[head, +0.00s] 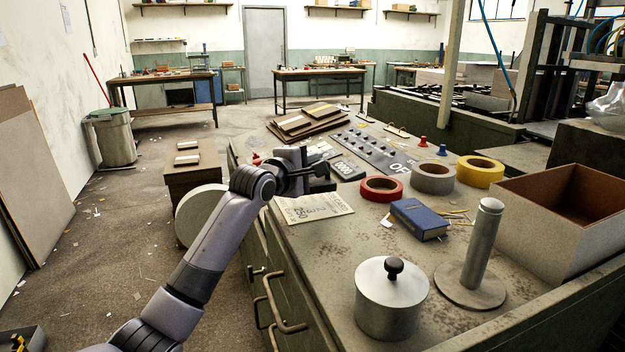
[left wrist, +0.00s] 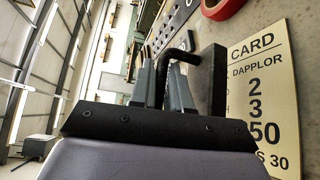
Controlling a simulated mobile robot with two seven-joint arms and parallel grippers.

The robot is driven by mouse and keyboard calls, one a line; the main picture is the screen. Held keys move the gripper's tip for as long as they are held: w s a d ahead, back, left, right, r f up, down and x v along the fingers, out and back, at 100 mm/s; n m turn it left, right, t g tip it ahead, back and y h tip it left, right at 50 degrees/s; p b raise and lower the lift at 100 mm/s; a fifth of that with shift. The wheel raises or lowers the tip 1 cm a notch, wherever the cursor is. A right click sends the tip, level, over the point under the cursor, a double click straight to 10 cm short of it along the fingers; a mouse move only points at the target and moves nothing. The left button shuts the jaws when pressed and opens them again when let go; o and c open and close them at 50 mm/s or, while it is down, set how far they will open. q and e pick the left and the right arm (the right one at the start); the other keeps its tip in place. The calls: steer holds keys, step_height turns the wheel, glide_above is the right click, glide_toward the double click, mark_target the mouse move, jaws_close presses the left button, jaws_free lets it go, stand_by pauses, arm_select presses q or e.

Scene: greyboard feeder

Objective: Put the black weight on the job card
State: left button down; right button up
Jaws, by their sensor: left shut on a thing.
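The black weight (head: 321,184) is a dark block with a bent handle, held in my left gripper (head: 304,172). In the left wrist view the gripper fingers (left wrist: 168,82) are shut on the handle, and the weight (left wrist: 210,80) hangs to the right of them. The job card (head: 313,208) is a tan printed sheet flat on the bench, just nearer than the weight in the head view. In the left wrist view the job card (left wrist: 262,95) lies to the right of the weight, whose edge overlaps it in the picture. The gap under the weight cannot be told. My right gripper is not in view.
Behind the weight are a counter (head: 347,168) and a dark lettered plate (head: 375,151). To the right are a red tape roll (head: 381,195), a blue book (head: 419,226) and a cardboard box (head: 545,232). A lidded metal pot (head: 390,308) stands nearer. The bench between card and pot is clear.

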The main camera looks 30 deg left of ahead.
mark_target(312, 181)
arm_select(q)
steer(key=shift+f, duration=1.55)
steer(key=c, duration=1.5)
jaws_free()
steer(key=shift+f, duration=0.25)
steer(key=o, duration=0.4)
steer(key=shift+s, duration=0.1)
steer(key=s+r, duration=0.1)
steer(key=s, duration=1)
steer(key=shift+s+a+r, duration=0.35)
steer(key=shift+s+a, duration=0.05)
